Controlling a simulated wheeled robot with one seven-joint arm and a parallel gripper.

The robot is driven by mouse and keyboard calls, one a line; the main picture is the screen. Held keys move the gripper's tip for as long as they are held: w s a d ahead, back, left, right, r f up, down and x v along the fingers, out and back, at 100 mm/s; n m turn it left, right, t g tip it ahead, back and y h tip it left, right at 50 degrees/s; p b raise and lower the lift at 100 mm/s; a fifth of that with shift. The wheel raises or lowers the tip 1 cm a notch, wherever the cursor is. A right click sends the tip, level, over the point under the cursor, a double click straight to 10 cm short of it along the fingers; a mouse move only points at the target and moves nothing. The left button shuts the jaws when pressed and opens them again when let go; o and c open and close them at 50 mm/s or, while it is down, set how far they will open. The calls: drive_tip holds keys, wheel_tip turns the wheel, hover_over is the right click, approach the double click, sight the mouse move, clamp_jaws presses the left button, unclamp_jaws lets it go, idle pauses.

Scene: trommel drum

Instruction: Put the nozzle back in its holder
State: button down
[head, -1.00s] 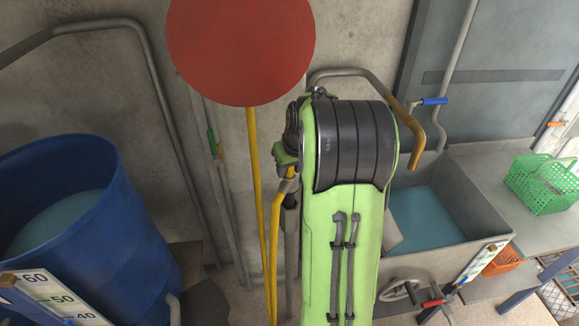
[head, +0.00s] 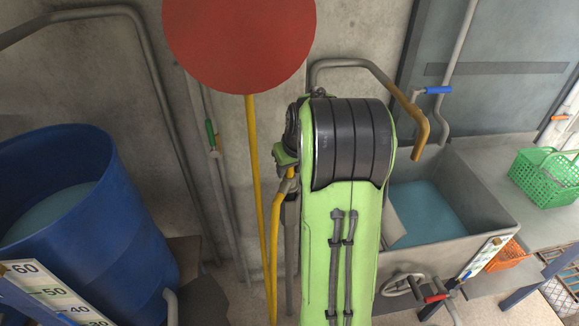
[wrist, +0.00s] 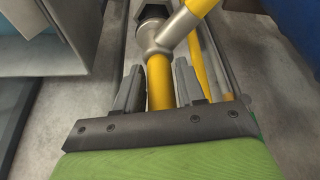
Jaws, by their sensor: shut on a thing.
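The nozzle shows in the wrist view as a grey metal Y-shaped fitting (wrist: 160,36) on yellow tube, with a dark end at the top edge. My gripper (wrist: 160,78) is shut on the yellow tube (wrist: 160,88) just behind the fitting, one grey finger on each side. In the head view my green arm hides most of the gripper. Part of the nozzle (head: 290,177) and its yellow tube (head: 275,228) show just left of the arm. I cannot pick out the holder with certainty in either view.
A red disc on a yellow pole (head: 240,40) stands before the concrete wall. A blue barrel (head: 110,235) is at left, a grey sink (head: 480,190) at right. A bent pipe (head: 395,85) runs behind my arm. A green basket (head: 540,185) sits on the counter.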

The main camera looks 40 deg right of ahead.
drive_tip(key=shift+f+b, duration=1.35)
drive_tip(key=shift+f, duration=0.15)
drive_tip(key=c, duration=0.6)
unclamp_jaws()
drive_tip(key=shift+r, duration=0.1)
wheel_tip(320, 180, up, 9)
drive_tip(key=p, duration=0.7)
drive_tip(key=shift+r+p, duration=0.1)
drive_tip(key=shift+p, duration=0.25)
drive_tip(key=shift+f, duration=0.2)
